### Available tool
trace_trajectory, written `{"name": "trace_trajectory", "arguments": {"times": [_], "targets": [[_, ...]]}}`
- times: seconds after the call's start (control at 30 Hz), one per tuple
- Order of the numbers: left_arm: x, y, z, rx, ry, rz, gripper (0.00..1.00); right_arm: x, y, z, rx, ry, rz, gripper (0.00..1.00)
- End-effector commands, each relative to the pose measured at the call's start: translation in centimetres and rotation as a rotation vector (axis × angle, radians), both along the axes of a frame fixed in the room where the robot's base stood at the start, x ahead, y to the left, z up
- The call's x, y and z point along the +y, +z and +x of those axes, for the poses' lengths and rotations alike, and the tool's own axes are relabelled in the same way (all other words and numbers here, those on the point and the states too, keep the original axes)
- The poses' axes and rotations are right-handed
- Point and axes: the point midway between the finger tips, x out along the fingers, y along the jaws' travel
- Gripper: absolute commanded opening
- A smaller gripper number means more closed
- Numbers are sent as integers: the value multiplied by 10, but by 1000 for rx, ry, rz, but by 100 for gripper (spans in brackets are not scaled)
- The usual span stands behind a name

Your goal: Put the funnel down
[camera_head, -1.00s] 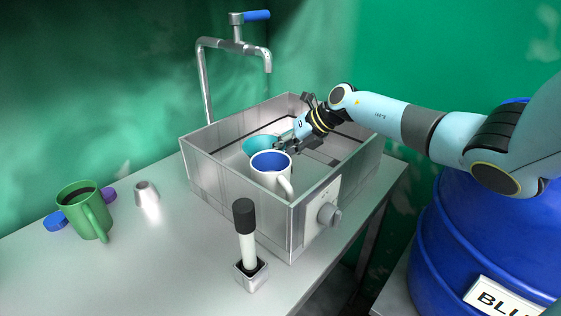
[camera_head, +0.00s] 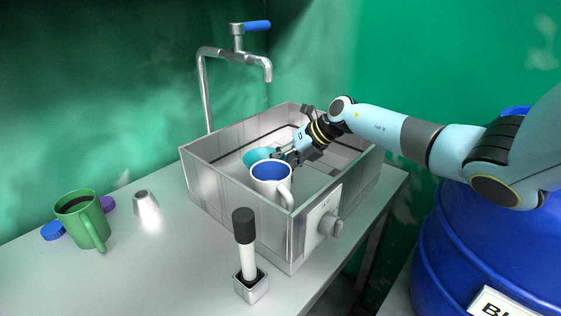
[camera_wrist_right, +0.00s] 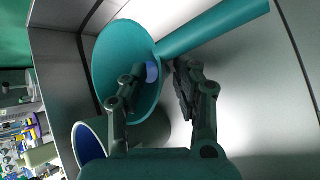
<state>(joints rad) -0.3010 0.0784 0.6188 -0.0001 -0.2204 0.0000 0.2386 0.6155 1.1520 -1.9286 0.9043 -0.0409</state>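The teal funnel (camera_head: 257,154) is inside the metal sink (camera_head: 222,190), behind a white mug with a blue inside (camera_head: 270,182). In the right wrist view the funnel (camera_wrist_right: 113,62) lies tilted, its wide mouth to the left and its spout toward the upper right. My right gripper (camera_head: 283,156) reaches down into the sink at the funnel. Its fingers (camera_wrist_right: 162,72) stand apart, one over the funnel's mouth and one outside the cone, with a visible gap between them. Contact with the funnel is unclear. My left gripper is out of view.
A tap (camera_head: 236,50) rises behind the sink. A green mug (camera_head: 82,222), a small metal cup (camera_head: 145,203) and a black-topped handle in a holder (camera_head: 245,250) stand on the counter. A blue barrel (camera_head: 450,250) is at right. The counter's front left is clear.

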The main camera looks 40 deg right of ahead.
Motion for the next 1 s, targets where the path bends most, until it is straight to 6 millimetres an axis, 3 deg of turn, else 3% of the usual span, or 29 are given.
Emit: {"name": "trace_trajectory", "arguments": {"times": [0.3,0.53,0.7,1.0], "targets": [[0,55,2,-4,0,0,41,-17,45,-35,4,1,-3,29],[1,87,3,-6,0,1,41,-30,73,-62,3,0,-2,29],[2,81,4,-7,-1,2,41,-37,80,-74,2,1,-5,29],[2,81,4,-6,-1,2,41,-37,84,-76,1,0,-1,29]]}}
